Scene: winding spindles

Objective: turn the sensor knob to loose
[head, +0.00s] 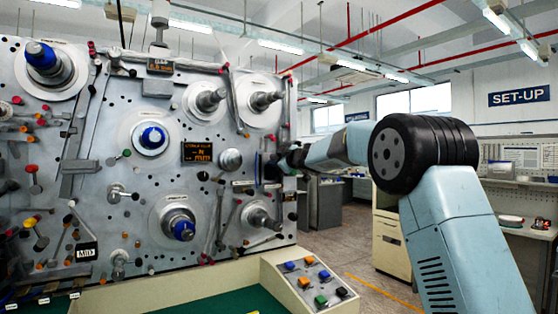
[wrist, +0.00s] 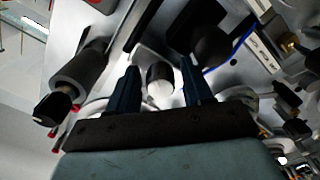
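The winding machine's grey panel (head: 120,195) fills the left of the head view. My gripper (head: 287,160) is at the panel's right edge there, small and dark. In the wrist view my gripper (wrist: 160,68) has its two dark fingers apart. A short grey cylinder with a pale end (wrist: 160,80) shows between them, with gaps visible on both sides. It looks like a knob, but no readable marking tells whether it is the sensor knob or how it is set. In the head view my gripper hides whatever is behind it.
A dark-capped cylinder (wrist: 68,82) and red-tipped pins stand left of the fingers in the wrist view. A white label strip (wrist: 266,52) lies at right. Several spindles, such as one with a blue cap (head: 152,138), project from the panel. A button box (head: 308,284) stands below.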

